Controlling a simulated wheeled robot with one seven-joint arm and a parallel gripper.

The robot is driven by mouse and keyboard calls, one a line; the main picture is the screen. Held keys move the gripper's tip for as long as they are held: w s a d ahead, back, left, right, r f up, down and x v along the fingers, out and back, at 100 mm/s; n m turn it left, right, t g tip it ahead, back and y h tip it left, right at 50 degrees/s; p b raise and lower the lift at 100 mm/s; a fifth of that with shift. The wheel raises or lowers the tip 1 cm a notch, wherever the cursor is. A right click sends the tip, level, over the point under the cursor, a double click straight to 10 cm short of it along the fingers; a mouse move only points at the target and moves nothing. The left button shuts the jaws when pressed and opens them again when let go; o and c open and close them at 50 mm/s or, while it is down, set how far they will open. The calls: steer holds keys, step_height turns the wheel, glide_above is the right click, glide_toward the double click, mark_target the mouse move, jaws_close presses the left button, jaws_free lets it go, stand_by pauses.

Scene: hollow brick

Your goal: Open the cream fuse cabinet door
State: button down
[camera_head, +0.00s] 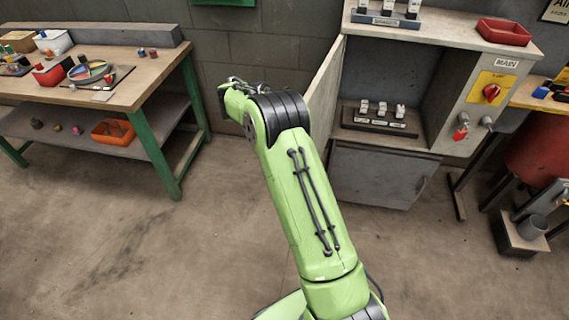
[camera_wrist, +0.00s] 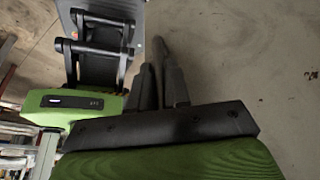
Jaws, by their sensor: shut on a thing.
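The cream fuse cabinet (camera_head: 445,101) stands at the right in the head view. Its door (camera_head: 326,88) is swung well out to the left, and the inside shows. The door's plain face (camera_wrist: 245,60) fills the right of the wrist view. My gripper (camera_wrist: 160,75) is shut on the dark door handle (camera_wrist: 158,48), beside that face. In the head view my green arm hides the fingers and the handle.
Inside the cabinet is a dark fuse block (camera_head: 380,121). A red rotary switch (camera_head: 491,92) and a red padlock (camera_head: 461,132) are on its right front. A workbench (camera_head: 150,85) stands at the left. The floor between is clear.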

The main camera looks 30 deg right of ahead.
steer(key=c, duration=1.2)
jaws_free()
steer(key=shift+o, duration=0.2)
steer(key=p+v, duration=1)
steer(key=v, duration=0.5)
steer(key=shift+r, duration=0.35)
steer(key=shift+w, duration=0.1)
